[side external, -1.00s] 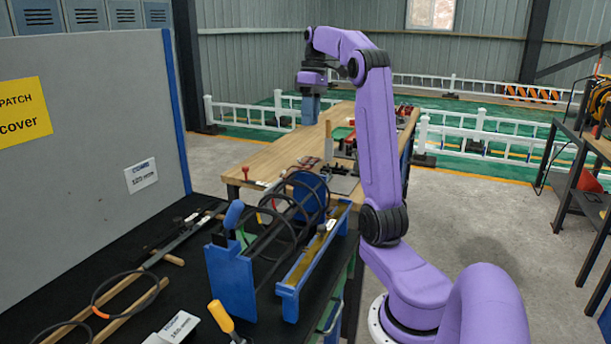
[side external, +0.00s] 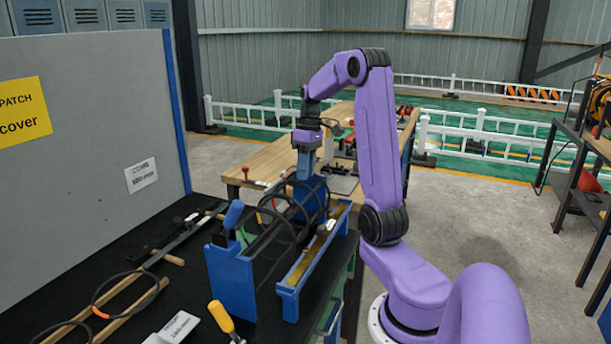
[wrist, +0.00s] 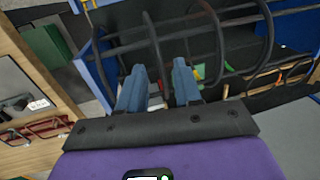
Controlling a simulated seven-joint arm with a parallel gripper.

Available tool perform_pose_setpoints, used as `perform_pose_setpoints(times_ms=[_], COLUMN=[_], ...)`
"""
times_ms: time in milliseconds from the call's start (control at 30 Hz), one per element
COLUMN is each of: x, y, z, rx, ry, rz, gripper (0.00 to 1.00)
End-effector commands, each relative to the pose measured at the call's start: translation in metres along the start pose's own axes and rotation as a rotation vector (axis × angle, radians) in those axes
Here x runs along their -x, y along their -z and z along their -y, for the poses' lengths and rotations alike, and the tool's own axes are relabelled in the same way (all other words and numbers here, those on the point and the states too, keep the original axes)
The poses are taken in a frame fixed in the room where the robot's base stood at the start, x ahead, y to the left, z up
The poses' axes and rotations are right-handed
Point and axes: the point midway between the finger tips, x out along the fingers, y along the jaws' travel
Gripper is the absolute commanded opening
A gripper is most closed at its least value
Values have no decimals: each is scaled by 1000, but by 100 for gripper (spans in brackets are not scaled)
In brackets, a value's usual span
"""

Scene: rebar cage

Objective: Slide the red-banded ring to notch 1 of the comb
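Several dark rings (side external: 265,228) stand around long dark bars in a blue frame (side external: 231,288). They also show in the wrist view (wrist: 221,48). Small red and yellow spots show among them, but I cannot tell which ring bears the red band. A long blue rail with a yellowish strip (side external: 309,256) runs along the frame's right side; I cannot make out comb notches. My gripper (side external: 304,178) points down at the far end of the rings. In the wrist view its two blue fingers (wrist: 156,75) are apart, with no ring clearly between them.
A loose dark ring with an orange band (side external: 100,313) lies on the black bench at left, near wooden strips (side external: 125,316). A yellow-handled tool (side external: 221,316) lies in front. A wooden table (side external: 262,160) stands behind. A grey panel (side external: 90,130) bounds the left.

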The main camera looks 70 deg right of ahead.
Motion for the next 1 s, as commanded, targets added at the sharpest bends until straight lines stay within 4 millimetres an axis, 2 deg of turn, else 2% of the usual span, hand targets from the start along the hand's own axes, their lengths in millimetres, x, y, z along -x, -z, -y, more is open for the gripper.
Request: perform_pose_setpoints(times_ms=[200, 500, 567, 600, 633, 1000], x=[-17, -19, -19, -18, -18, -18], y=[0, 0, 0, 0, 0, 0], z=[0, 0, 0, 0, 0, 0], rx=[0, 0, 0, 0, 0, 0], ry=[0, 0, 0, 0, 0, -1], rz=[0, -1, -1, -1, -1, -1], gripper=[34, 34, 18, 5, 0, 0])
